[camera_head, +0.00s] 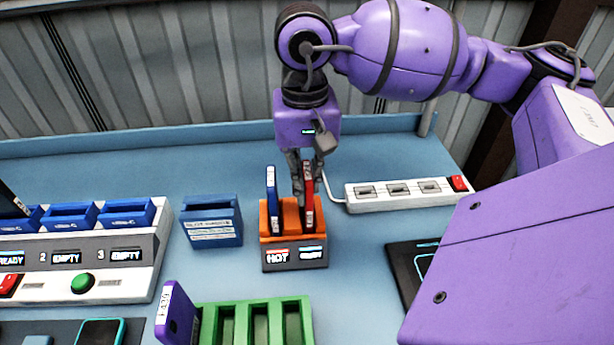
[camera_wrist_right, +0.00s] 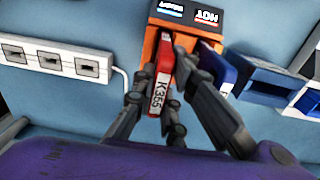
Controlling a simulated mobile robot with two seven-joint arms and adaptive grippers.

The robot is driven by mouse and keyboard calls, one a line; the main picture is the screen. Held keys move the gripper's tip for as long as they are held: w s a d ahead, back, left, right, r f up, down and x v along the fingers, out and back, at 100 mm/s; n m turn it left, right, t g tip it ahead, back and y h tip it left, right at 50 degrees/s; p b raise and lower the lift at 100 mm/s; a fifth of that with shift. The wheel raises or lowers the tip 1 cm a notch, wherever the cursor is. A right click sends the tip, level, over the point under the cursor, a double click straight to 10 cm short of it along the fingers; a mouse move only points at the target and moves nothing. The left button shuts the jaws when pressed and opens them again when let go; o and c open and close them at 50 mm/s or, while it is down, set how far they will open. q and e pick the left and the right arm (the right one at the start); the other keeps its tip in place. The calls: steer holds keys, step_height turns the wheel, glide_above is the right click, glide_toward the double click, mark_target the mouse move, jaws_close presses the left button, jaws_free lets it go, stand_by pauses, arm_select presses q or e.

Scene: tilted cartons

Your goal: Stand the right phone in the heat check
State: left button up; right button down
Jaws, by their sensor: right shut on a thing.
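The heat check is an orange two-slot holder (camera_head: 263,222) with a dark front and two small displays. The left display reads HOT; the right one, in blue-white, is too small to read surely. A blue phone (camera_head: 271,200) stands upright in the left slot. A red phone (camera_head: 309,207) stands upright at the right slot, its lower end appearing to be inside. My right gripper (camera_head: 303,190) is shut on the red phone from above. The wrist view shows its fingers on either side of the red phone (camera_wrist_right: 163,85), labelled K355. My left gripper is out of view.
A white power strip (camera_head: 398,194) lies right of the holder. A blue bin (camera_head: 211,222) and a white charging station (camera_head: 130,275) are left. A green rack (camera_head: 255,322) with a purple phone (camera_head: 175,315) leaning at its left is in front. A dark pad (camera_head: 405,275) lies front right.

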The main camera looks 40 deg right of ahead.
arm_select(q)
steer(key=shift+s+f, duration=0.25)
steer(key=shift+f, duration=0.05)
arm_select(e)
steer(key=shift+f, duration=0.2)
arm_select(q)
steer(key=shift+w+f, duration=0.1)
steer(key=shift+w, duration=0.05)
arm_select(e)
steer(key=shift+f, duration=0.1)
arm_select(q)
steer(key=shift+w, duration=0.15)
arm_select(e)
steer(key=c, duration=1.8)
jaws_free()
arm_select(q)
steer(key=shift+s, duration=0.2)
arm_select(e)
steer(key=shift+o, duration=0.4)
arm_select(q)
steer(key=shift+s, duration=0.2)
arm_select(e)
step_height(320, 180, up, 12)
steer(key=shift+a, duration=0.1)
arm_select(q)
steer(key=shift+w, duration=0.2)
